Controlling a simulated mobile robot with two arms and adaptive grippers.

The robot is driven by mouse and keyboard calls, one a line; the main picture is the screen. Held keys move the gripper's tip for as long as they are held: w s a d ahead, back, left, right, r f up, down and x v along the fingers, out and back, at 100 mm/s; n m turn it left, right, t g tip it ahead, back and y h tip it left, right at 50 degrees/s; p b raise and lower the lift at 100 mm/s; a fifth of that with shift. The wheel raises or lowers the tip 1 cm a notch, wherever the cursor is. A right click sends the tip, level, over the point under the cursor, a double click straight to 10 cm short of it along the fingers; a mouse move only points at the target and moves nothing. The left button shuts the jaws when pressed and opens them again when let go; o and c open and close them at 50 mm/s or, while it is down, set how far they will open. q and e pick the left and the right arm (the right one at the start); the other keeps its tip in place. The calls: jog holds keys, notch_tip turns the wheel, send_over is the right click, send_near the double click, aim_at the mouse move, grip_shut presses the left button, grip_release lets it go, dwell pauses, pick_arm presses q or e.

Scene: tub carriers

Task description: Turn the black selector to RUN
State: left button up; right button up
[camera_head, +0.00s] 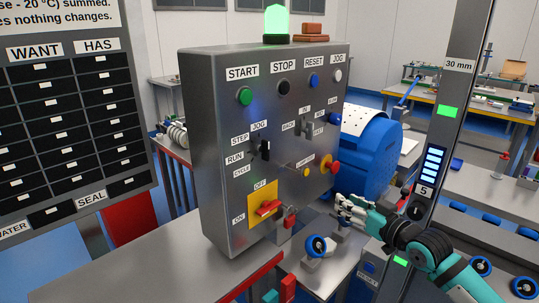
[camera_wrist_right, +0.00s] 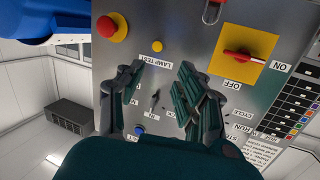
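The black selector (camera_head: 264,150) is on the left half of the grey control panel (camera_head: 222,115), with STEP, JOG, RUN and CYCLE labels around its left side. Its exact pointing is too small to tell. My right gripper (camera_head: 348,208) is to the right of the panel's lower part, apart from the selector. In the right wrist view my right gripper (camera_wrist_right: 162,70) is open, fingers spread, with no object held. The RUN label (camera_wrist_right: 244,128) shows beyond the right-hand finger there, which seems to hide the selector. My left gripper is not in view.
A second selector (camera_head: 309,128) with BACK and IN labels is farther right; it shows between the fingers in the wrist view (camera_wrist_right: 155,99). A red mushroom button (camera_head: 332,167), a red switch on yellow (camera_head: 267,208) and a padlock (camera_head: 290,217) stick out. A blue motor (camera_head: 368,150) stands behind.

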jog(key=s+a+r+n+y, duration=0.2)
jog(key=s+a+r, duration=0.1)
jog(key=r, duration=0.5)
jog(key=n+g+y, duration=0.2)
jog(key=n+y, duration=0.1)
send_near(269, 147)
jog(key=p+x, duration=0.4)
jog(key=x, duration=0.6)
jog(key=shift+s, duration=0.1)
grip_shut()
